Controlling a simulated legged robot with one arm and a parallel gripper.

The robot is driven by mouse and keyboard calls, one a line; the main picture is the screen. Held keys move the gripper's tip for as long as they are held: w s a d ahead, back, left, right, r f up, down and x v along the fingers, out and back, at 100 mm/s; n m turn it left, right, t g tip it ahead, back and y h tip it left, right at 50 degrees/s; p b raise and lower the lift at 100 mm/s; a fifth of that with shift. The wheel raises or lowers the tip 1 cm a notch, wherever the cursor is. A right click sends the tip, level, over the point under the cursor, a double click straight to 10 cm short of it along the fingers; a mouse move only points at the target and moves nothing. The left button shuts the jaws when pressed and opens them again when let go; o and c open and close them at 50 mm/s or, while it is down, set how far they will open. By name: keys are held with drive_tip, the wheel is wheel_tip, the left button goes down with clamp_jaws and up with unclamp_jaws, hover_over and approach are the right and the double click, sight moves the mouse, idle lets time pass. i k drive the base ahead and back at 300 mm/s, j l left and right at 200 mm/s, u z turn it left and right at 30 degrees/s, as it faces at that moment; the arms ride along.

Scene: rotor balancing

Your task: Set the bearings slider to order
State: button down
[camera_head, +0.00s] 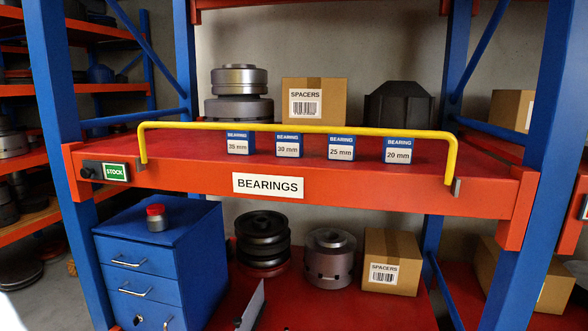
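The bearings slider (87,174) is a small black plate with a round black knob, at the left end of the orange shelf beam. A green sign reading STOCK (115,173) shows just right of the knob. The BEARINGS label (268,185) is on the middle of the same beam. On that shelf stand small blue and white bearing boxes marked 35 mm (239,143), 30 mm (288,146), 25 mm (340,149) and 20 mm (398,151). No part of my gripper can be made out in this view.
A yellow rail (300,129) runs along the shelf front above the beam. Blue uprights stand at both sides. A blue drawer cabinet (165,240) with a red-topped container (156,217) stands below the slider. SPACERS cartons (314,101) and metal parts fill the shelves.

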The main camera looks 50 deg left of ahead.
sight(91, 170)
drive_tip(key=u, duration=2.8)
drive_tip(key=i+j, duration=0.35)
drive_tip(key=i, duration=0.15)
drive_tip(key=i+j, duration=0.75)
drive_tip(key=i, duration=0.25)
drive_tip(key=u, duration=0.05)
